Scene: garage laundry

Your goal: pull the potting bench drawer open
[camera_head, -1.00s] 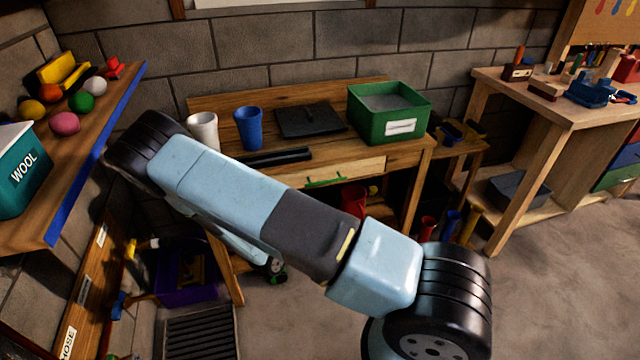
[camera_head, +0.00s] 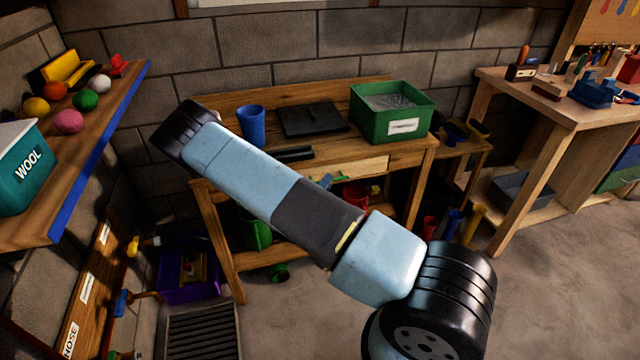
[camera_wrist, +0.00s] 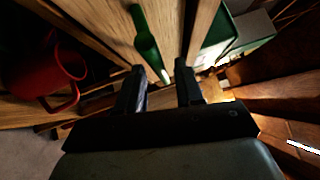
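The potting bench (camera_head: 290,95) stands against the block wall in the head view. Its drawer front (camera_head: 362,168) is pale wood and looks flush with the bench. My arm crosses in front and hides the drawer's left part. The green drawer handle (camera_head: 341,178) shows just beside my arm, and also in the wrist view (camera_wrist: 145,38). My gripper (camera_wrist: 160,72) is open in the wrist view. The handle's near end reaches towards the gap between the fingers; I cannot tell whether they touch it. My gripper is mostly hidden in the head view.
On the bench top are a blue cup (camera_head: 251,125), a black tray (camera_head: 312,119) and a green bin (camera_head: 392,112). A red watering can (camera_wrist: 45,75) is below the drawer. A shelf (camera_head: 95,145) projects at left; the floor at right is clear.

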